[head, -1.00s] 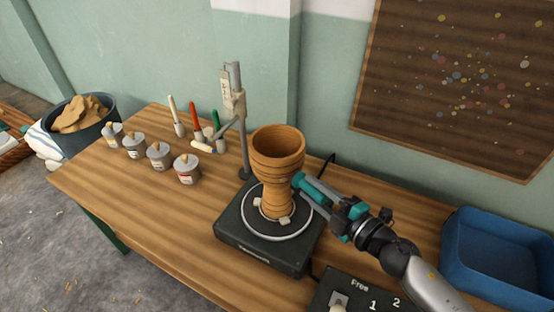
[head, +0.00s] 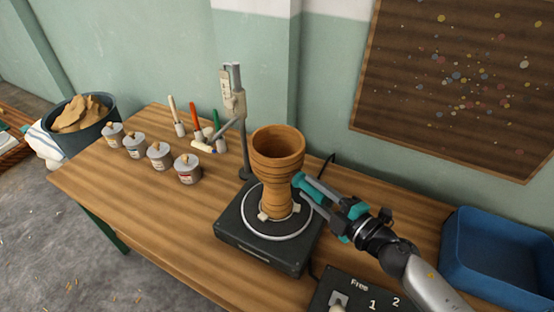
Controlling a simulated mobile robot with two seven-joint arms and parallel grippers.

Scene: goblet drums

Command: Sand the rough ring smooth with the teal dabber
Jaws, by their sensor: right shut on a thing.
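A brown wooden goblet drum (head: 277,163) stands upright on a black turntable base (head: 262,248) with a pale ring around its foot. Dark bands ring its body; I cannot tell which one is the rough ring. My right gripper (head: 305,183) is shut on the teal dabber (head: 298,180), whose end is at the right side of the drum's narrow waist. It looks touching or very close; I cannot tell which. My left gripper is not in view.
A metal stand (head: 243,140) rises behind the drum. Several lidded pots (head: 187,170) and upright brushes (head: 195,118) stand left on the wooden table (head: 130,190). A blue bin (head: 500,258) is at right. A control box (head: 350,295) marked Free, 1, 2 sits in front.

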